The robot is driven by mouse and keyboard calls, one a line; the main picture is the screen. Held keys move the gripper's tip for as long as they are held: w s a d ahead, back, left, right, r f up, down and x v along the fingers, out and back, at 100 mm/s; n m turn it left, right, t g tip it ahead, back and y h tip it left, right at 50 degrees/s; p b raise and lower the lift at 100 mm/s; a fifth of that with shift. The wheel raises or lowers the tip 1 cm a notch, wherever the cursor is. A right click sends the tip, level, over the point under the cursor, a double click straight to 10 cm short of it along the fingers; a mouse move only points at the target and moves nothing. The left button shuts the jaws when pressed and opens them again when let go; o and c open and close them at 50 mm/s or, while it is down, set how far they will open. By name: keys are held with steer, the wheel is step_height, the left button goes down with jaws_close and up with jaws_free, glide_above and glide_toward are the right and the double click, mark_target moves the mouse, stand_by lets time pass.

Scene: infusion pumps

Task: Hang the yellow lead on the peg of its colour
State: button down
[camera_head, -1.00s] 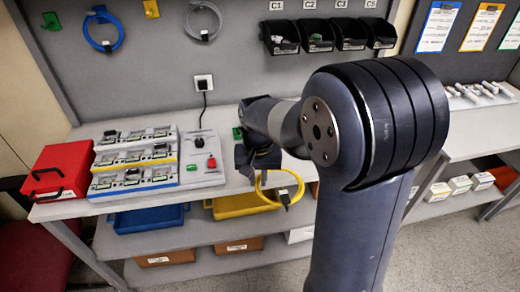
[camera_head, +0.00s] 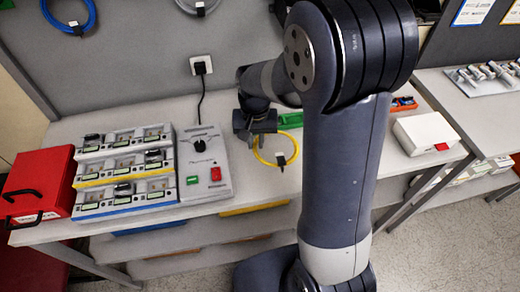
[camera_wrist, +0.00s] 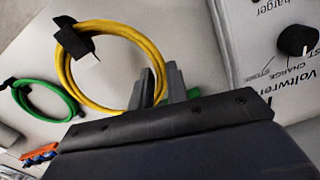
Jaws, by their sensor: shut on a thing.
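The yellow lead (camera_head: 261,158) is a coiled loop with a black tie and white tag. My gripper (camera_wrist: 166,84) is shut on one side of the loop. In the head view my gripper (camera_head: 256,125) is over the bench, right of the charger, and the loop extends to its right. In the wrist view the yellow lead (camera_wrist: 152,53) spreads left of the fingers. I cannot tell whether it touches the bench. The yellow peg is out of view now.
A blue lead (camera_head: 88,18) and a grey lead hang on the back panel. The charger (camera_head: 213,150) and pump rack (camera_head: 125,190) stand left, beside a red box (camera_head: 40,183). A coiled green lead (camera_wrist: 72,103) lies on the bench. A white box (camera_head: 425,132) stands right.

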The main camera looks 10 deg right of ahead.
steer(key=shift+f, duration=2.75)
steer(key=shift+f, duration=0.15)
steer(key=c, duration=1.4)
jaws_free()
steer(key=shift+o, duration=0.2)
step_height(320, 180, up, 12)
steer(key=shift+r, duration=0.15)
